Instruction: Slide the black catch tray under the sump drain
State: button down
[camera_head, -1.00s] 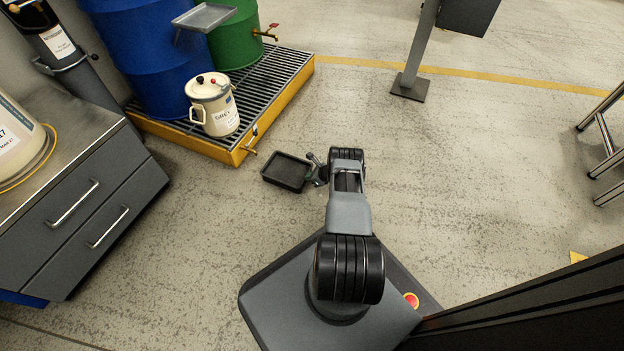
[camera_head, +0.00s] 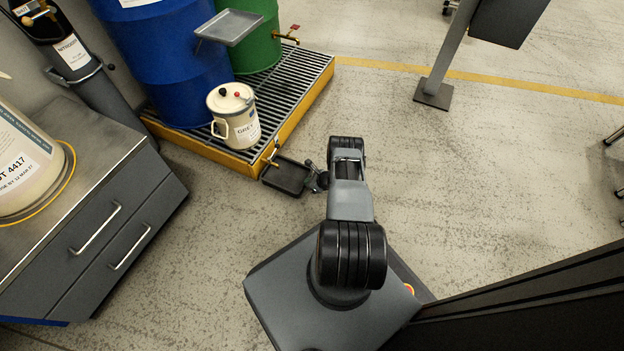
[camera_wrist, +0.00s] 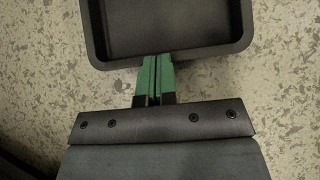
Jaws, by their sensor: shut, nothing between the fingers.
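The black catch tray (camera_head: 284,178) lies on the floor at the front right corner of the yellow sump, just below the brass sump drain (camera_head: 272,155) in the picture. Its far side looks partly under the drain, though the exact overlap is hard to tell. My gripper (camera_head: 316,181) is low at the tray's right side. In the wrist view the tray (camera_wrist: 170,52) fills the top, empty inside. My green fingertips (camera_wrist: 155,72) are shut together with nothing between them and meet the tray's near wall. The drain is not in the wrist view.
The yellow sump (camera_head: 300,112) with its grating carries a blue drum (camera_head: 165,60), a green drum (camera_head: 255,40) and a cream pot (camera_head: 234,115). A grey drawer cabinet (camera_head: 110,220) stands at left. A grey post (camera_head: 440,70) stands behind right.

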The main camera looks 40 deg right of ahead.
jog(key=shift+a, duration=0.1)
dwell(0.3)
jog(key=shift+s, duration=0.15)
jog(key=s, duration=0.1)
jog(key=s+d, duration=0.1)
jog(key=s+d+r, duration=0.1)
jog(key=shift+s+d, duration=0.25)
jog(key=shift+s, duration=0.1)
jog(key=p+v, duration=0.4)
jog(key=v, duration=0.4)
jog(key=shift+s+r, duration=0.25)
jog(key=shift+s, duration=0.05)
jog(key=shift+d, duration=0.1)
